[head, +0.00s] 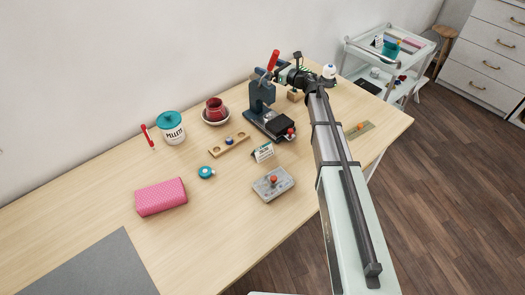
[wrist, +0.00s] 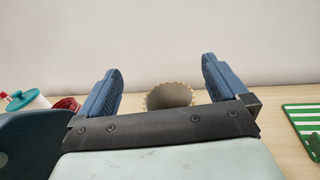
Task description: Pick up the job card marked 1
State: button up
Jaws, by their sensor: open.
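A small white folded card (head: 263,152) with a dark band stands on the table in front of the press in the head view. Its print is too small to read, so I cannot tell whether it is marked 1. My gripper (head: 272,74) is beyond the card, up by the top of the press, and is small and partly hidden in the head view. In the wrist view my gripper (wrist: 161,85) has its two blue fingers wide apart. A beige tube with a notched rim (wrist: 168,96) shows beyond the gap, not gripped. No card marked 1 is readable there.
The dark press (head: 262,97) stands close to my gripper. A green-striped item (wrist: 302,119) lies right. The table's left is freer.

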jog(key=w+d+r+m+t+h, duration=0.4)
jog(key=d+r+m+t+h, duration=0.35)
jog(key=m, duration=0.65)
jog(key=s+d+r+m+h, duration=0.2)
jog(key=d+m+h, duration=0.1)
jog(key=m+h, duration=0.45)
jog(key=m+g, duration=1.7)
send_over(262, 146)
notch_tip(262, 146, down, 7)
jog(key=f, duration=0.8)
jog(key=shift+a, duration=0.2)
jog(key=shift+w+d+f, duration=0.1)
jog(key=shift+f, duration=1.2)
jog(key=shift+d+f, duration=0.1)
jog(key=shift+f, duration=1.2)
